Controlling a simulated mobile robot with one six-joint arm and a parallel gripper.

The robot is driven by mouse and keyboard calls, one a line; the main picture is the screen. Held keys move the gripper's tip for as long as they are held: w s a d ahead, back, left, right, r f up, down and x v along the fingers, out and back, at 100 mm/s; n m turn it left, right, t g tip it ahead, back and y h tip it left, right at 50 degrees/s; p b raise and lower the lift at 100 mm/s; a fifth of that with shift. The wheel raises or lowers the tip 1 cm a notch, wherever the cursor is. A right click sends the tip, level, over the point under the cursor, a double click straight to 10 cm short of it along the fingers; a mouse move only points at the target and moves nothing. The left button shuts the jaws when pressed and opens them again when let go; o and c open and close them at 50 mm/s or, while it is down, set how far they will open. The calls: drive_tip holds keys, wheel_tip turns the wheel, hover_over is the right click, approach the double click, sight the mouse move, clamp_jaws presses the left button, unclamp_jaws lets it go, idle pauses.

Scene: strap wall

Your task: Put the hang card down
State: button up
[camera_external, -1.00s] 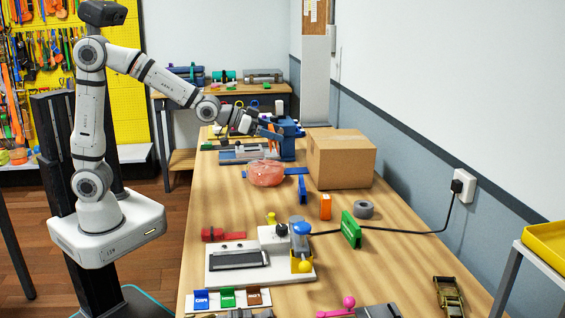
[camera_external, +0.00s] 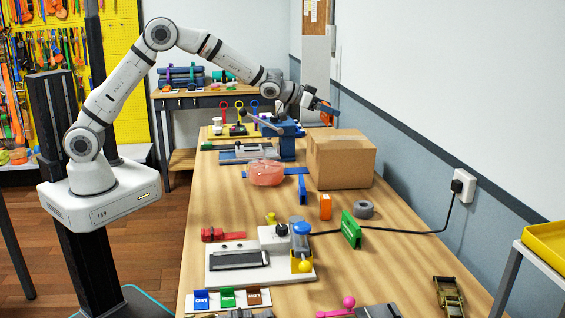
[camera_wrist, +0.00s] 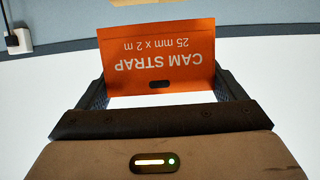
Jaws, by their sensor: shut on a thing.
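The hang card (camera_wrist: 157,52) is orange and reads "CAM STRAP 25 mm x 2 m", upside down in the wrist view, with a small dark slot near its lower edge. My gripper (camera_wrist: 155,88) is shut on it, with a dark finger at each side. In the external view my gripper (camera_external: 325,109) is raised above the far part of the bench, over the cardboard box's back edge and right of the blue vise. The card (camera_external: 327,117) shows there as a small orange patch at the fingertips, clear of any surface.
The cardboard box (camera_external: 340,165) stands below my gripper on the wooden bench (camera_external: 385,235). The blue vise (camera_external: 287,143) is to its left.

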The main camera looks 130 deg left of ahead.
drive_tip(key=shift+f, duration=3.2)
drive_tip(key=shift+f, duration=0.15)
drive_tip(key=o, duration=0.5)
drive_tip(key=shift+o, duration=0.9)
drive_tip(key=shift+r, duration=0.2)
drive_tip(key=b+v, duration=0.2)
drive_tip(key=v, duration=1)
